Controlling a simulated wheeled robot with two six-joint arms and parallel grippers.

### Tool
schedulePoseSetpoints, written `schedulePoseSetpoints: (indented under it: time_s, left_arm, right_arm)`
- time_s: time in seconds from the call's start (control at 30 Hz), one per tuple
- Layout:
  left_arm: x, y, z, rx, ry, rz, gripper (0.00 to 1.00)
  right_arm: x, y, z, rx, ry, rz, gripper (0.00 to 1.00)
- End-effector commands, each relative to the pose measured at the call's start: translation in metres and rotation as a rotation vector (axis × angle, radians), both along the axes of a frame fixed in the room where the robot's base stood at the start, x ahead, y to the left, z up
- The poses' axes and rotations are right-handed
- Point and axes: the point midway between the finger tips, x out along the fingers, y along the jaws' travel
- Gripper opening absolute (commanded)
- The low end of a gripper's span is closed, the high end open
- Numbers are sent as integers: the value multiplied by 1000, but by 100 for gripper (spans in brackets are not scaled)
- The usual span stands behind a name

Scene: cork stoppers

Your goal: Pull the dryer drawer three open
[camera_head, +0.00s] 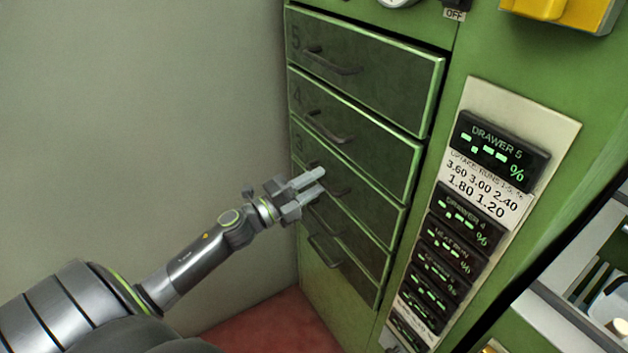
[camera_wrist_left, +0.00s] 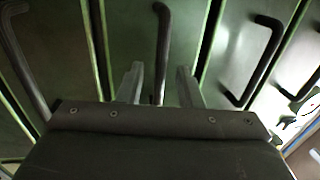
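Drawer three (camera_head: 375,205) is the dark green front marked 3, in the middle of the stack; it looks flush with its neighbours. Its grey bar handle (camera_head: 338,189) is partly hidden by my left gripper. My left gripper (camera_head: 322,181) is at the handle with its two fingers apart. In the left wrist view, the handle (camera_wrist_left: 162,45) runs between the two open fingers (camera_wrist_left: 160,85); I cannot tell whether either finger touches it. My right gripper is not in view.
Drawer five (camera_head: 400,75) and drawer four (camera_head: 375,145) are above, with similar handles; more drawers are below. A display panel (camera_head: 500,150) stands right of the stack. A plain grey wall (camera_head: 140,120) is at left, above a red floor (camera_head: 270,325).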

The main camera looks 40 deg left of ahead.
Motion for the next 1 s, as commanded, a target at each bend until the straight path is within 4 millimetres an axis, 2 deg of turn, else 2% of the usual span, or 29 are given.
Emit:
schedulePoseSetpoints:
  time_s: [0.33, 0.6, 1.0]
  left_arm:
    - [1, -1, 0, -1, 1, 0, 32]
    - [1, -1, 0, 0, 1, 0, 0]
    - [1, 0, 0, -1, 1, 0, 0]
  right_arm:
    - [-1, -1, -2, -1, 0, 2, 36]
    - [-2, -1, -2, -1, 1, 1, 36]
    - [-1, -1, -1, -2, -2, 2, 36]
